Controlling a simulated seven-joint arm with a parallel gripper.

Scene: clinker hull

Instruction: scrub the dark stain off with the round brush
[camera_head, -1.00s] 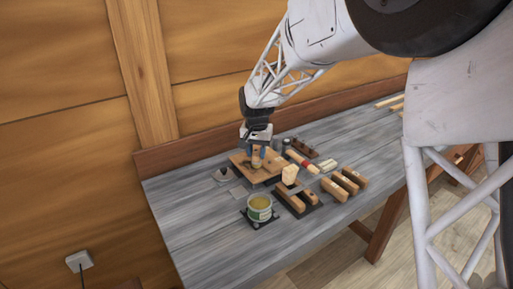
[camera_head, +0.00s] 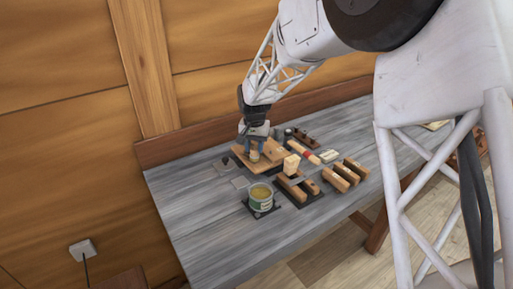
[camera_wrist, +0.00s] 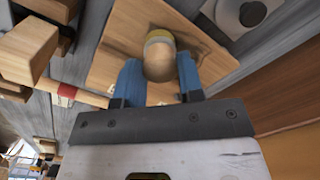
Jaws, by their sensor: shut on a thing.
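My gripper (camera_head: 255,150) is over the wooden board (camera_head: 266,167) on the grey bench. In the wrist view, my gripper (camera_wrist: 159,82) has its two blue fingers on either side of the round brush (camera_wrist: 160,62), which has a rounded wooden knob and a yellowish band. The brush also shows small below the fingers in the head view (camera_head: 254,156). Its far end is against or just above the board (camera_wrist: 112,58); contact is hard to tell. A darker patch (camera_wrist: 197,42) shows on the board beside the brush; the brush hides what lies under it.
An open can (camera_head: 260,199) with yellowish contents stands in front of the board. Wooden blocks (camera_head: 342,178) and a red-banded tool (camera_head: 304,158) lie to the right. The bench's front left is clear.

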